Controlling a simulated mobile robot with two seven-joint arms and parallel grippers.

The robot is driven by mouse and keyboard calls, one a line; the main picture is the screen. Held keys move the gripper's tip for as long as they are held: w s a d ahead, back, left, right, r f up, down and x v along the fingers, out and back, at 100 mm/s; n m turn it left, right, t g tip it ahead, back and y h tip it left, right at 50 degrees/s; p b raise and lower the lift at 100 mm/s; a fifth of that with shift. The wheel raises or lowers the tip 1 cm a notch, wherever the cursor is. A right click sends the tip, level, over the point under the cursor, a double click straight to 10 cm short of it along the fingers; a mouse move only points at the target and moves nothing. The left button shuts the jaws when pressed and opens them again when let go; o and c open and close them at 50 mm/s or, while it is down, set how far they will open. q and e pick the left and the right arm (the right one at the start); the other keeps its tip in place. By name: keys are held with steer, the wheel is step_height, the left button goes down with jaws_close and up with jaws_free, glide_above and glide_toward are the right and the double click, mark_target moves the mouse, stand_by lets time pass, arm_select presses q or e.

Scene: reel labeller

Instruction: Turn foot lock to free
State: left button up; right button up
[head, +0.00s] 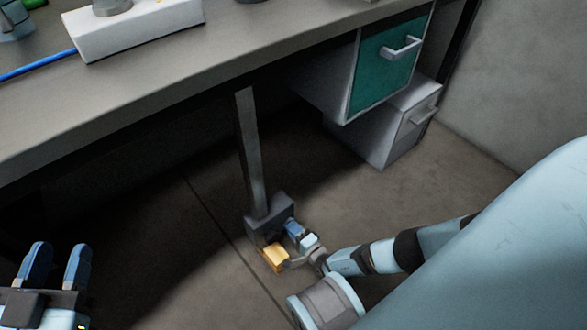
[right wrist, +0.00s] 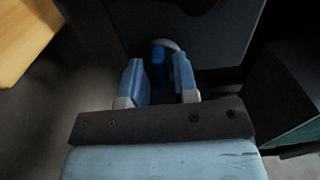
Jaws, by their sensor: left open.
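A dark foot unit (head: 268,212) stands on the floor at the base of a grey post, with a yellow-orange pedal (head: 275,258) at its front. The pedal also shows at the upper left of the right wrist view (right wrist: 25,38). My right gripper (head: 294,230) is at the foot unit, beside the pedal. In the right wrist view its fingers (right wrist: 158,80) are apart, with a small blue part with a grey rounded top (right wrist: 158,62), likely the foot lock, between and beyond them. Contact cannot be told. My left gripper (head: 55,264) is open and empty at the lower left.
The workbench (head: 150,85) runs above, carrying a white box (head: 135,30) and a blue cable (head: 38,66). The floor in front is clear.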

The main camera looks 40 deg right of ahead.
steer(key=shift+o, duration=0.7)
arm_select(q)
steer(key=shift+r, duration=0.1)
steer(key=n+p, duration=0.1)
steer(key=p, duration=0.1)
steer(key=s+d+n+g+p, duration=0.1)
steer(key=shift+s+f+n+y+p, duration=0.3)
steer(key=shift+f+n+p, duration=0.05)
steer(key=shift+n+p, duration=0.05)
arm_select(e)
steer(key=s+d, duration=0.1)
steer(key=s, duration=1.2)
steer(key=shift+s, duration=0.4)
arm_select(q)
steer(key=shift+f, duration=0.1)
